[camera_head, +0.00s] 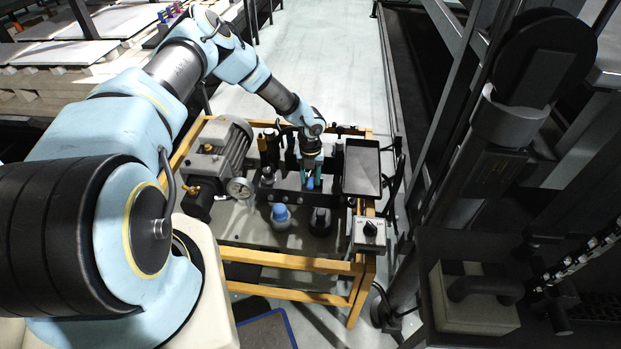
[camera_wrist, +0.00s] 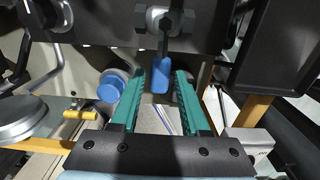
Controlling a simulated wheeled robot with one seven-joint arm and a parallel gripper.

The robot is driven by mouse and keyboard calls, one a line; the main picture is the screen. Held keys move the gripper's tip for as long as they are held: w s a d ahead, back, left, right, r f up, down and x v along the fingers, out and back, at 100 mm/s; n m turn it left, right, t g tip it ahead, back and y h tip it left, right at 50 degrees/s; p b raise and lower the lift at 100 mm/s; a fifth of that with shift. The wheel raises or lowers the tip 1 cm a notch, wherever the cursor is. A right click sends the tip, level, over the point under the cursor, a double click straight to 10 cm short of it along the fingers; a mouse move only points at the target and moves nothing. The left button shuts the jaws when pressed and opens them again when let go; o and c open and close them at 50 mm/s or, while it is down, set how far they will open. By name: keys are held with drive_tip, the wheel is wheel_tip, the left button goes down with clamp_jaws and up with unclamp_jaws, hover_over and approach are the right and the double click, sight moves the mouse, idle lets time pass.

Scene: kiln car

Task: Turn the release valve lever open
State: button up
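The release valve lever (camera_wrist: 160,76) has a blue grip on a dark stem. It hangs down from a metal hex fitting (camera_wrist: 163,18) on a dark block in the wrist view. My gripper (camera_wrist: 160,73) has teal fingers, which stand open on both sides of the blue grip. Gaps show between the grip and each finger, so nothing is clasped. In the head view, my gripper (camera_head: 313,173) is over the hydraulic unit, with a bit of the blue grip (camera_head: 310,183) showing below it. The lever's upper part is hidden there.
A blue-capped part (camera_head: 281,214) stands in front of the block, left of the lever. A round gauge (camera_head: 240,188) and a motor (camera_head: 222,148) are further left. A dark tray (camera_head: 362,168) and a knob box (camera_head: 370,234) lie right. A yellow frame (camera_head: 290,262) surrounds the unit.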

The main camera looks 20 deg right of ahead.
clamp_jaws()
idle(1.1)
